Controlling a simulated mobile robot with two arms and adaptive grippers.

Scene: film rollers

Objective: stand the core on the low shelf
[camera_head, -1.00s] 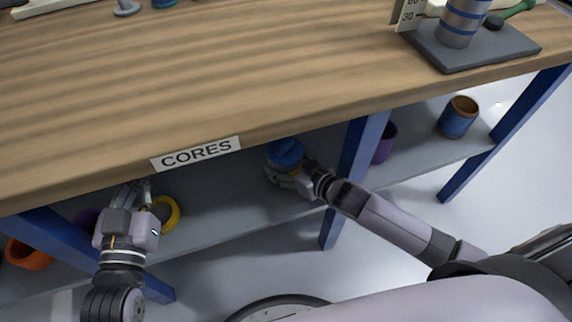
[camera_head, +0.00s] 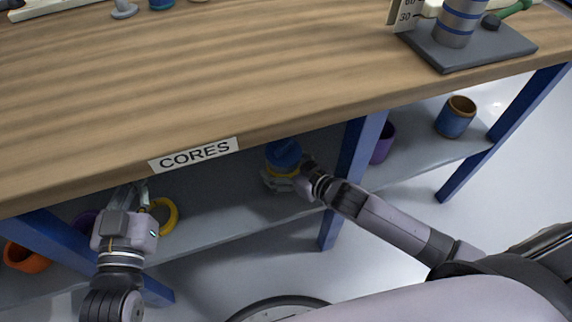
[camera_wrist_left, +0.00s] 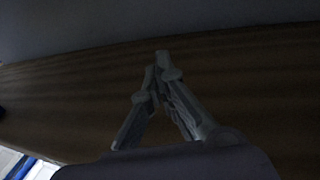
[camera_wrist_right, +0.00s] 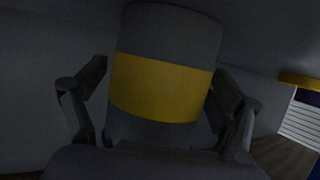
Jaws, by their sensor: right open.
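The core (camera_head: 284,154) is a cylinder with a blue top and a yellow band. It looks upright on the low shelf (camera_head: 225,205), under the table's front edge; its base is hidden. My right gripper (camera_head: 279,182) is at the core, open. In the right wrist view the core (camera_wrist_right: 163,88) stands between the two spread fingers (camera_wrist_right: 160,105), which lie on either side of it. Whether a finger touches it I cannot tell. My left gripper (camera_head: 142,190) is under the front edge at the left, empty; its fingertips (camera_wrist_left: 158,70) meet in the left wrist view.
A yellow ring-shaped core (camera_head: 164,216) is beside my left gripper. An orange core (camera_head: 27,258) lies at far left. A purple core (camera_head: 383,143) and a blue-and-orange core (camera_head: 456,117) stand right of the blue leg (camera_head: 352,165). The CORES label (camera_head: 194,155) marks the tabletop edge.

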